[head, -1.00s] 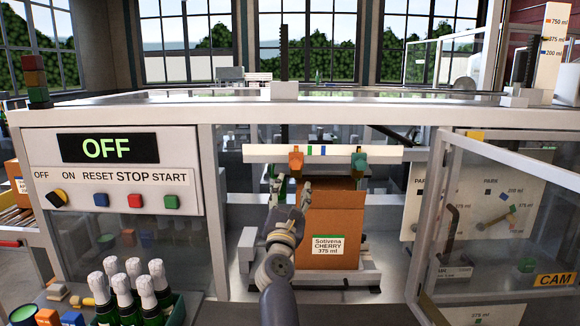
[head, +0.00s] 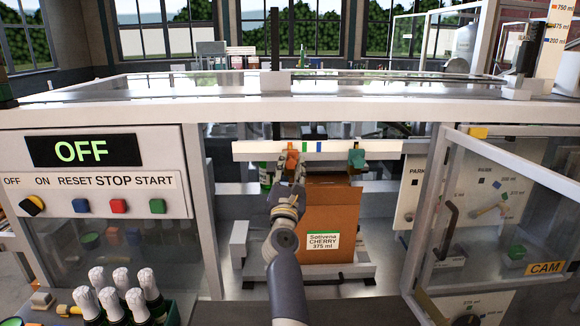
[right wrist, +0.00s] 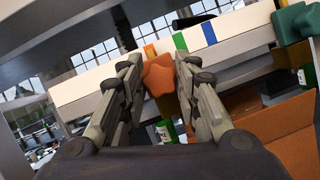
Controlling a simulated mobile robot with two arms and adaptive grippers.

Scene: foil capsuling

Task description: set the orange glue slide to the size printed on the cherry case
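The orange glue slide (head: 292,157) hangs on the white rail (head: 225,149) near an orange mark. Green and blue marks lie to its right, then a teal slide (head: 356,158). My right gripper (head: 291,170) is raised to the orange slide. In the right wrist view the orange slide (right wrist: 158,76) sits between its two spread fingers; whether they touch it, I cannot tell. The cherry case (head: 333,200) stands open below the rail, its label reading "Sotivena CHERRY 375 ml". My left gripper is not in view.
A size card (head: 557,45) at top right lists 750, 375 and 200 ml. A control panel (head: 95,175) reads OFF. An open clear guard door (head: 495,225) is at the right. Foil-topped bottles (head: 108,295) stand at lower left.

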